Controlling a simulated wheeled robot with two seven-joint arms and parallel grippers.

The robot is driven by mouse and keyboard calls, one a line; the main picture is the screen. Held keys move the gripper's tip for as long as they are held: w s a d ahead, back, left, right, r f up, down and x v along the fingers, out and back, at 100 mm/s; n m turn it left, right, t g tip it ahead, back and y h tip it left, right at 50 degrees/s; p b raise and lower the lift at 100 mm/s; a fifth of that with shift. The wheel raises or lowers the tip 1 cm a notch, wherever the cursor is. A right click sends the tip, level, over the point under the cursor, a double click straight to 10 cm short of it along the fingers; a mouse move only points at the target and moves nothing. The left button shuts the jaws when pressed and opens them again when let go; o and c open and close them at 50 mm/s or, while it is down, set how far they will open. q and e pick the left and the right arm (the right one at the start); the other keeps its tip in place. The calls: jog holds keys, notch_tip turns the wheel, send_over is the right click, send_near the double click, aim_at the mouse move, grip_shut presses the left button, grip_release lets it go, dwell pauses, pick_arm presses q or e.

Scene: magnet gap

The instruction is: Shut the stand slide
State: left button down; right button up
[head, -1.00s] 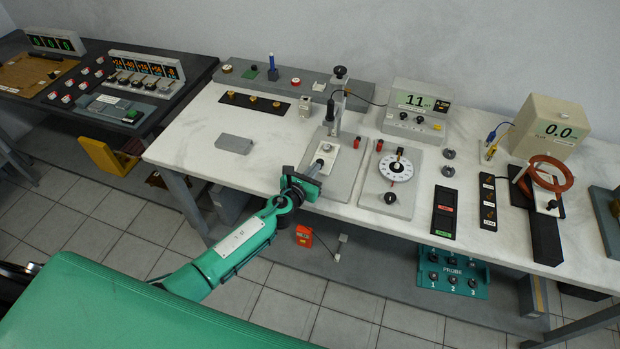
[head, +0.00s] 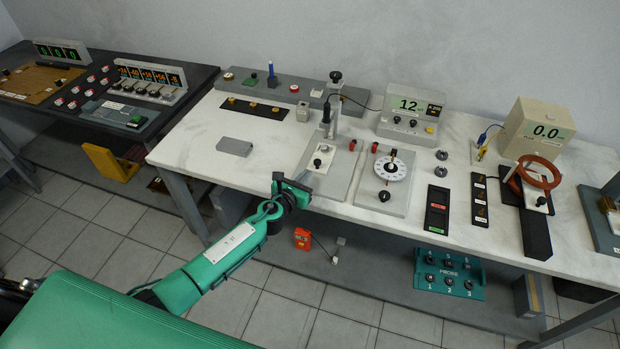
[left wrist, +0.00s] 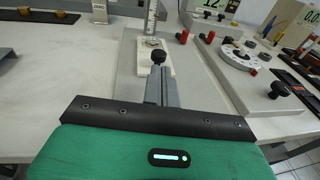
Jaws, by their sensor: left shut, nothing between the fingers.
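The stand is a grey base plate (head: 343,181) with an upright scaled post (head: 328,118) at its back. Its slide, a pale plate (head: 321,158) with a black knob on its near end, lies on the base in front of the post. In the left wrist view the slide (left wrist: 144,63) and its black knob (left wrist: 158,57) show just beyond my fingers. My left gripper (head: 307,178) is shut and empty, its tips close to the slide's near end. In the left wrist view the gripper (left wrist: 160,86) overlaps the knob's base; I cannot tell whether they touch.
A dial plate (head: 384,196) stands right of the stand, with a meter reading 1.2 (head: 411,109) behind. A loose grey block (head: 234,147) lies to the left. The white tabletop (head: 270,180) is clear between block and stand.

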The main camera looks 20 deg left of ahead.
pick_arm(q)
jog(key=v, duration=0.2)
jog(key=shift+s, duration=0.3)
jog(key=shift+f+v, duration=0.5)
jog(key=shift+v, duration=2.8)
jog(key=s+a+f+n+g+y, duration=0.1)
jog(key=s+a+f+n+g, duration=0.2)
jog(key=s+f+n, duration=0.55)
jog(key=s+a+f+n+g+y, duration=0.15)
jog(key=s+f+n, duration=0.25)
jog(key=f, duration=0.9)
jog(key=s+a+f+n+g+y, duration=0.1)
jog(key=s+a+f+n+g, duration=0.2)
jog(key=s+f+n, duration=0.55)
jog(key=s+d+f+n+g, duration=0.1)
jog(key=s+f+n, duration=0.4)
jog(key=s, duration=0.5)
jog(key=s+d+f+n+g, duration=0.1)
jog(key=s+f+n+g, duration=0.3)
jog(key=s, duration=0.7)
jog(key=s+d+f+n+g, duration=0.2)
jog(key=s+f+n, duration=0.3)
jog(key=s+f, duration=0.3)
jog(key=s, duration=0.2)
jog(key=shift+s+f+n, duration=0.2)
jog(key=shift+s+n, duration=0.2)
pick_arm(e)
jog(key=shift+w+a, duration=0.15)
jog(key=shift+w, duration=0.05)
